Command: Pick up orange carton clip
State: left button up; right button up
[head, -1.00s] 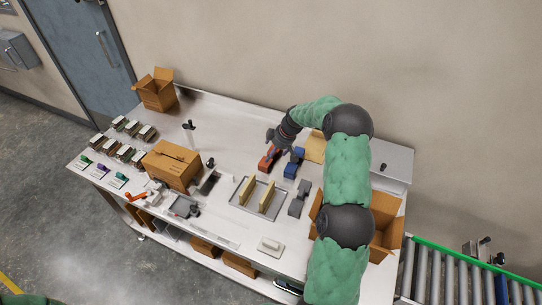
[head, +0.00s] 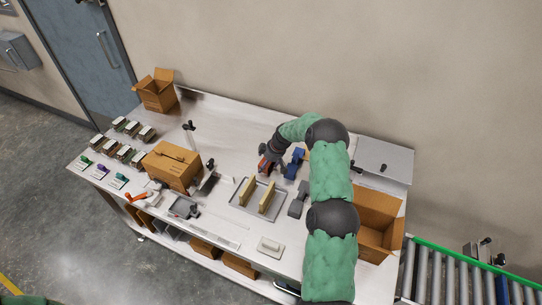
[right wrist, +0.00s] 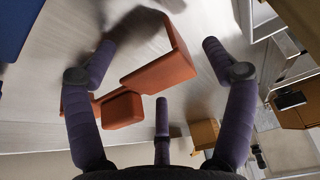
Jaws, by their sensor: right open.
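The orange carton clip (head: 263,164) lies on the white table, left of a blue clip (head: 294,163). My right gripper (head: 273,153) is over it and hides most of it in the head view. In the right wrist view the orange clip (right wrist: 163,75) has an angled, bent shape with a raised block at one end. The purple-grey fingers of my right gripper (right wrist: 157,72) are spread apart on both sides of the clip and do not grip it. I cannot tell whether a finger touches it. My left gripper is not in view.
A grey clip (head: 299,199) lies beside a metal tray (head: 239,207) holding two yellowish clamshells. A closed brown carton (head: 172,167) stands to the left, and an open carton (head: 372,240) to the right. A roller conveyor (head: 450,280) is at the lower right.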

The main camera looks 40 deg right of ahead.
jog(key=shift+c, duration=0.3)
jog(key=c, duration=1.2)
jog(key=shift+r, duration=0.1)
